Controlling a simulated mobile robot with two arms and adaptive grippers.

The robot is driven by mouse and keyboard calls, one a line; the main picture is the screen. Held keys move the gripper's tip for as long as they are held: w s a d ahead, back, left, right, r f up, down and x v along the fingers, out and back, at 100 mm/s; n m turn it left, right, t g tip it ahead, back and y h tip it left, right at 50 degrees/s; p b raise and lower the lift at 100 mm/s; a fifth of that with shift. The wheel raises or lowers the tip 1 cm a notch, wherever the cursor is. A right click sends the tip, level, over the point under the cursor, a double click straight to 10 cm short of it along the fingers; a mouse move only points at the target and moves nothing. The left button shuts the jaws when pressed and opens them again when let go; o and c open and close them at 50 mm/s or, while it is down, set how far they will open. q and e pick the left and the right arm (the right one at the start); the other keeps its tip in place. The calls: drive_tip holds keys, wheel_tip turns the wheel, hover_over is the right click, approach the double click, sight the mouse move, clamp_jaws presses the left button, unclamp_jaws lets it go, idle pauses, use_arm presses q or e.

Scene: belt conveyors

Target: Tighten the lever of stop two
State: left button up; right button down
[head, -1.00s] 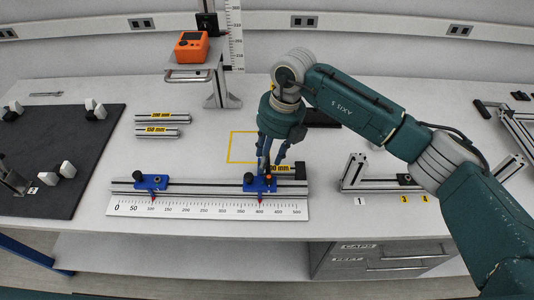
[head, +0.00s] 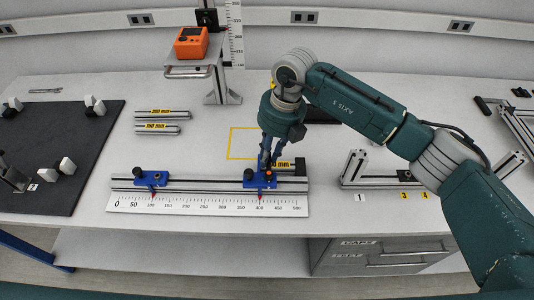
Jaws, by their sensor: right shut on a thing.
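A rail with a ruler (head: 205,205) lies along the front of the table and carries two blue stops. The left stop (head: 151,178) sits near the 100 mark, with a black knob. Stop two (head: 254,182), the right one, sits near the 400 mark, with a black knob (head: 249,174) at its left. My right gripper (head: 268,165) reaches down from above onto the right part of stop two. Its fingers are close together, shut on the small lever there, which they mostly hide. My left gripper is out of view.
A labelled bar (head: 291,165) lies just behind the rail, right beside my gripper. Two more bars (head: 160,114) lie behind the rail at left. An orange device (head: 192,42) stands at the back. A metal fixture (head: 375,181) stands at right.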

drive_tip(key=shift+d+m+b, duration=0.3)
drive_tip(key=shift+m, duration=0.3)
drive_tip(key=s+d+m+b, duration=0.1)
drive_tip(key=m+b, duration=0.1)
drive_tip(key=m, duration=0.2)
drive_tip(key=d+m+t+b, duration=0.1)
drive_tip(key=m+b, duration=0.1)
drive_tip(key=m, duration=0.2)
drive_tip(key=s+d+m+t+h+b, duration=0.1)
drive_tip(key=m+b, duration=0.1)
drive_tip(key=m, duration=0.2)
drive_tip(key=shift+s+d+f+m+b, duration=0.1)
drive_tip(key=shift+s+d+m+b, duration=0.2)
drive_tip(key=shift+d+b, duration=0.1)
drive_tip(key=shift+s+d+m+h+b, duration=0.1)
drive_tip(key=shift+s+m+h+b, duration=0.25)
drive_tip(key=shift+m, duration=0.75)
drive_tip(key=shift+s+d+m+h+b, duration=0.15)
drive_tip(key=shift+s+m+b, duration=0.4)
drive_tip(key=shift+m, duration=0.55)
drive_tip(key=c, duration=1.6)
unclamp_jaws()
drive_tip(key=shift+a, duration=0.1)
